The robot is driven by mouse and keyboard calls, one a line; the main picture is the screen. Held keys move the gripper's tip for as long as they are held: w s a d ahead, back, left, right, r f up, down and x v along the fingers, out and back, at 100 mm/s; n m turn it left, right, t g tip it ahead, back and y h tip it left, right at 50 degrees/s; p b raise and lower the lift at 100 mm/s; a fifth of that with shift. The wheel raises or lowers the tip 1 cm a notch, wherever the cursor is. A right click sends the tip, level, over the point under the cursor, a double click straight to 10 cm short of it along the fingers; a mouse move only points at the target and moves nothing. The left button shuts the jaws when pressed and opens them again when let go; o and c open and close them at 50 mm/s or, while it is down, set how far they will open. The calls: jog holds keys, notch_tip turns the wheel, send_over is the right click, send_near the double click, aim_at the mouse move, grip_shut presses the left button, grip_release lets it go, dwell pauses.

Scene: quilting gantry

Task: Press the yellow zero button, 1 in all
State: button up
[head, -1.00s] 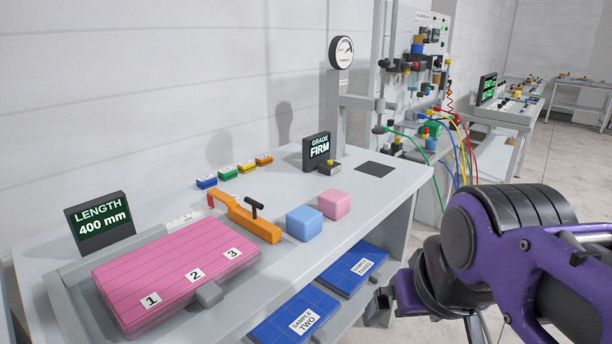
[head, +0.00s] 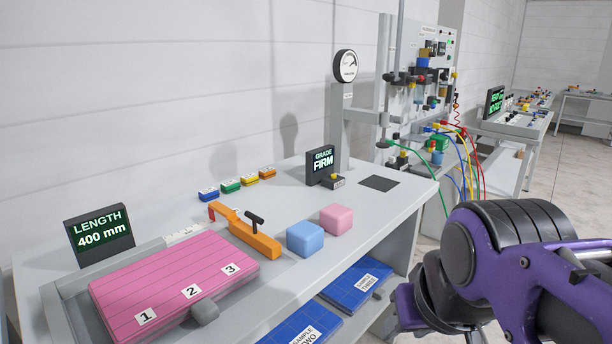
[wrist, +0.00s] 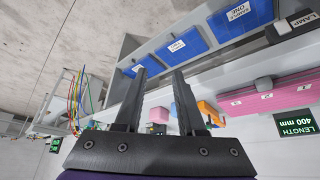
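A small yellow button (head: 334,177) sits on a dark base in front of the GRADE FIRM display (head: 320,163) on the bench; its label is too small to read. A yellow-topped block (head: 249,179) stands in a row of blue, green and orange ones farther left. In the wrist view my gripper (wrist: 159,72) is open and empty, its two dark fingers apart and clear of any object. That view is upside down, with the bench beyond the fingers. In the head view my arm is at lower right, off the bench's front, and the fingers do not show.
A pink block (head: 336,218), a blue block (head: 305,238) and an orange lever clamp (head: 245,235) stand on the bench (head: 385,208). A gauge (head: 345,66) on a post rises behind the display. Blue sample panels (head: 355,285) lie on the lower shelf. Coloured hoses hang at the back right.

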grip_shut()
dwell(1.2)
